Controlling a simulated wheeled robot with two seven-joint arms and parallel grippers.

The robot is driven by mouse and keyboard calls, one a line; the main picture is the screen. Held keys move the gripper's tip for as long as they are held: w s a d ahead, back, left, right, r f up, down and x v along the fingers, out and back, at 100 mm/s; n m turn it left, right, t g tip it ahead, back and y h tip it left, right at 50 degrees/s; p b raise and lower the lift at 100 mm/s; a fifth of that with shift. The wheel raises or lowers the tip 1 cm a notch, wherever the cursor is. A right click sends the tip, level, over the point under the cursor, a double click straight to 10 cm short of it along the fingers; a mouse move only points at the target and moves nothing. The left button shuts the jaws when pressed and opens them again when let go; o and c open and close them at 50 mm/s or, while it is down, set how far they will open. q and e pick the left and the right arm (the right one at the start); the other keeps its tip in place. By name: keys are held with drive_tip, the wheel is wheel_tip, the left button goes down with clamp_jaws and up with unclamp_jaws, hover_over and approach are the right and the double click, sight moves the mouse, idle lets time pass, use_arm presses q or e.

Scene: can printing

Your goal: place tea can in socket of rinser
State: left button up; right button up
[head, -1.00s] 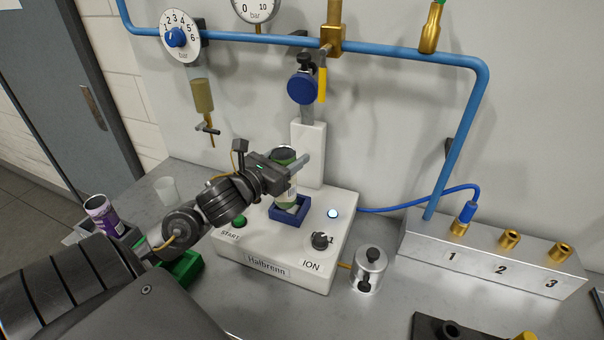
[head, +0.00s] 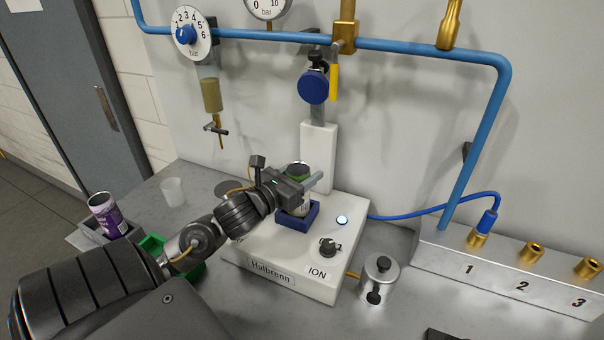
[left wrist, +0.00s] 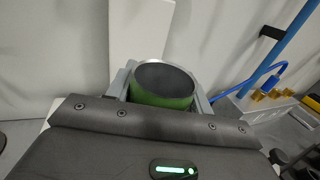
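The green tea can (head: 299,174) stands upright at the blue square socket (head: 313,213) on top of the white rinser (head: 258,250). Its lower end appears to be inside the socket's rim, but I cannot tell whether it touches the bottom. My left gripper (head: 307,184) comes in from the left and is shut on the can, with a finger on each side. In the left wrist view the can's open, empty top (left wrist: 163,80) shows between the two fingers. My right gripper is not in view.
A white post (head: 318,155) stands right behind the socket. A knob (head: 328,247) and a lit button (head: 342,220) are on the rinser. A metal cylinder (head: 378,281) stands at its right. A purple can (head: 105,216) and a clear cup (head: 173,191) are at the left.

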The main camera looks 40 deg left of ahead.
use_arm(q)
drive_tip(key=o, duration=0.4)
drive_tip(key=shift+o, duration=0.2)
drive_tip(key=shift+s, duration=0.1)
drive_tip(key=shift+r, duration=0.2)
drive_tip(key=shift+s+f, duration=0.2)
drive_tip(key=shift+s, duration=0.05)
drive_tip(key=s+p, duration=0.6)
drive_tip(key=s, duration=0.5)
drive_tip(key=shift+s+p, duration=0.2)
drive_tip(key=shift+p, duration=0.1)
drive_tip(key=shift+a+r, duration=0.1)
